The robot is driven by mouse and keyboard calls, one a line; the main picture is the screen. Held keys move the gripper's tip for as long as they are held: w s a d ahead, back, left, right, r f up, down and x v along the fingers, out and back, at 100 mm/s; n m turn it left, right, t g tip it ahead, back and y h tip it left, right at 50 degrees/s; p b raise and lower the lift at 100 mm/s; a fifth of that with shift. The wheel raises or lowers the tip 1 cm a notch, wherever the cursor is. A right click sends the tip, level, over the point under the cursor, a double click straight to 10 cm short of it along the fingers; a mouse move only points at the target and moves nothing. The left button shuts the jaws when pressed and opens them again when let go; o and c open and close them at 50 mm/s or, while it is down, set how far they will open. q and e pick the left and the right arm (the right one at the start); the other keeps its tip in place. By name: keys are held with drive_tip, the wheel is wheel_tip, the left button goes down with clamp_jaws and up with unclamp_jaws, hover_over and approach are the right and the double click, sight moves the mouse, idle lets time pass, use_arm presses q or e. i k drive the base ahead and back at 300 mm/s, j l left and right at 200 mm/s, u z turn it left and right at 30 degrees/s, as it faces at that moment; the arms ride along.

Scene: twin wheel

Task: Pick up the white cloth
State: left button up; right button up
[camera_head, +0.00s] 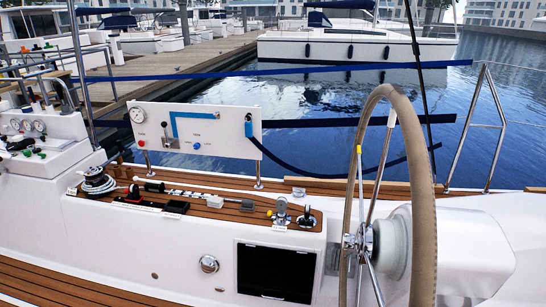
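I cannot clearly make out a white cloth in the head view. A small white item (215,201) lies on the wooden strip of the cockpit side, but it is too small to tell what it is. Neither of my grippers shows in the view.
A large steering wheel (424,190) with a tan rim stands at the right. A winch (97,182) and several small items sit on the wooden strip (180,203). A white panel (194,131) with a gauge and blue hose stands behind it. Water and moored boats lie beyond.

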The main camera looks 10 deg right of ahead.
sight(215, 202)
drive_tip(key=i+j+z, duration=0.5)
drive_tip(key=i+j, duration=1)
drive_tip(key=i, duration=0.1)
